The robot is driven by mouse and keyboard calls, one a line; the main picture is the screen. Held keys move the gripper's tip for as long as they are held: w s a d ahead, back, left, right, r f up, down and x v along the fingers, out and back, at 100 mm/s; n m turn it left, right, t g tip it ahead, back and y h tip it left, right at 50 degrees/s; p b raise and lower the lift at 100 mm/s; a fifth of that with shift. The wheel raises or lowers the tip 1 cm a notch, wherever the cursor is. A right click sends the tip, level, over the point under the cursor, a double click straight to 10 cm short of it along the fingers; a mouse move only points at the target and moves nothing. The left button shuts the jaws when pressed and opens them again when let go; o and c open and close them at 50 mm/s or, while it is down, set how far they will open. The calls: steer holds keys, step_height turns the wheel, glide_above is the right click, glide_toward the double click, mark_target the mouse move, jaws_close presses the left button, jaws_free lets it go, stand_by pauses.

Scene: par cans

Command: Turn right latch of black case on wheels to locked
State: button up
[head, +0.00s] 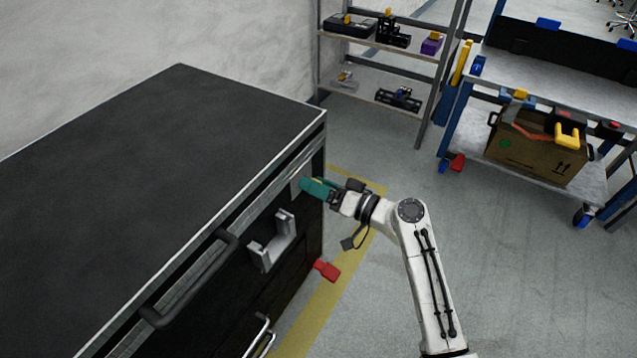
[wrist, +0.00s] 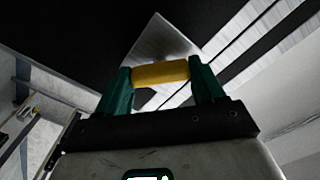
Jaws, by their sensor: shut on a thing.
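The black case (head: 150,160) fills the left of the head view, with metal edge strips along its lid. My gripper (head: 313,186) is at the upper part of the case's front, near its far right corner. In the wrist view, the teal fingers are shut on a yellow latch piece (wrist: 160,73), one finger on each side. The yellow piece lies across the picture in front of a square metal plate (wrist: 158,38) on the black case. In the head view the fingers mostly hide the latch. Its locked or unlocked state cannot be told.
A black handle (head: 190,280) and a grey U-shaped bracket (head: 272,240) stick out from the case front. A red piece (head: 326,270) is low beside the case. A shelf rack (head: 385,60) and a blue-legged workbench (head: 550,70) stand behind. The floor right of my arm is clear.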

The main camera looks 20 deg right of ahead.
steer(key=m+p, duration=0.4)
steer(key=m, duration=0.5)
steer(key=shift+d, duration=0.1)
steer(key=shift+m, duration=0.4)
steer(key=o, duration=1)
steer(key=shift+o, duration=0.2)
steer(key=p+v, duration=0.1)
steer(key=v, duration=0.9)
steer(key=shift+s+d, duration=0.2)
steer(key=shift+s, duration=0.1)
